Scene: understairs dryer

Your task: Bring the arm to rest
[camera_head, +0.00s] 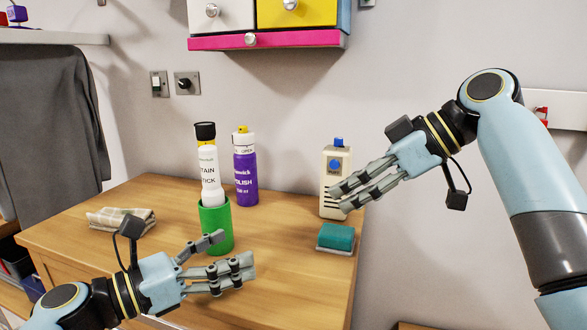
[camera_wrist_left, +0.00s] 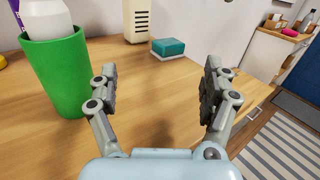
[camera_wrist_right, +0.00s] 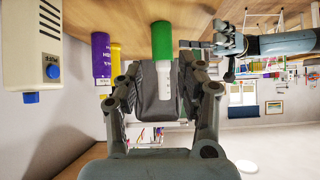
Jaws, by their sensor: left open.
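My left gripper (camera_head: 236,253) is open and empty over the front of the wooden worktop, just in front of the green cup (camera_head: 215,229). In the left wrist view its fingers (camera_wrist_left: 160,82) are wide apart, with bare wood between them. My right gripper (camera_head: 341,198) is raised in front of the cream box with a blue button (camera_head: 333,157). In the right wrist view its fingers (camera_wrist_right: 163,72) are apart and hold nothing.
A purple polish bottle (camera_head: 245,172) stands behind the cup. A teal sponge (camera_head: 336,237) lies near the worktop's right edge. A folded checked cloth (camera_head: 119,219) lies at the left. A grey towel (camera_head: 45,120) hangs at the left.

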